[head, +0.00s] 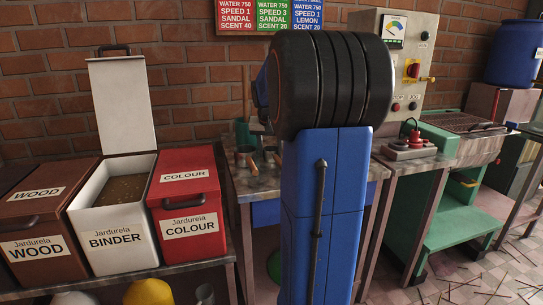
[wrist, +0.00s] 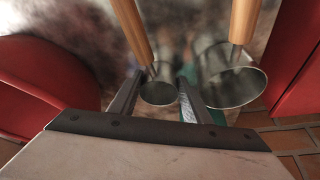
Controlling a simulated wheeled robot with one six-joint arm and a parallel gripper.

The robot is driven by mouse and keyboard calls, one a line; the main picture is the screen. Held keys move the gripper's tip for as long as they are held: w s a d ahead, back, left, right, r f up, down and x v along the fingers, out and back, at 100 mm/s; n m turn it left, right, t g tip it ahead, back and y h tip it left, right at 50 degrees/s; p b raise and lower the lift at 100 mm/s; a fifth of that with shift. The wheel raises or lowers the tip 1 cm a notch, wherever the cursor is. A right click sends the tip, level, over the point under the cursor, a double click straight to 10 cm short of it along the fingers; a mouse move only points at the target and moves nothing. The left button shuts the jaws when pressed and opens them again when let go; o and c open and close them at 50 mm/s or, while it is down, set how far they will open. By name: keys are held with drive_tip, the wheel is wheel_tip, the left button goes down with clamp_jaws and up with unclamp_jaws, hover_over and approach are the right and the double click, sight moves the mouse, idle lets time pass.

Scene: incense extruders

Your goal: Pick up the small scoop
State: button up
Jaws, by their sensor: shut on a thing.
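The small scoop (wrist: 158,94) is a metal cup with a long wooden handle (wrist: 131,28). In the wrist view its cup is between the two fingers of my gripper (wrist: 160,88), which is shut on it. A second, larger scoop (wrist: 232,86), also metal with a wooden handle, is close to the right of my right finger. In the head view metal cups (head: 246,152) show on the worktable left of my arm. My arm hides the gripper there.
Left stand the brown WOOD bin (head: 38,222), the white BINDER bin (head: 112,239) with its lid up, and the closed red COLOUR bin (head: 187,205). The worktable (head: 258,180) adjoins a control box (head: 397,60) and a green machine (head: 452,200). A brick wall is behind.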

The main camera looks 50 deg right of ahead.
wheel_tip(320, 180, up, 10)
idle(0.5)
drive_tip(key=shift+a, duration=0.1)
idle(0.6)
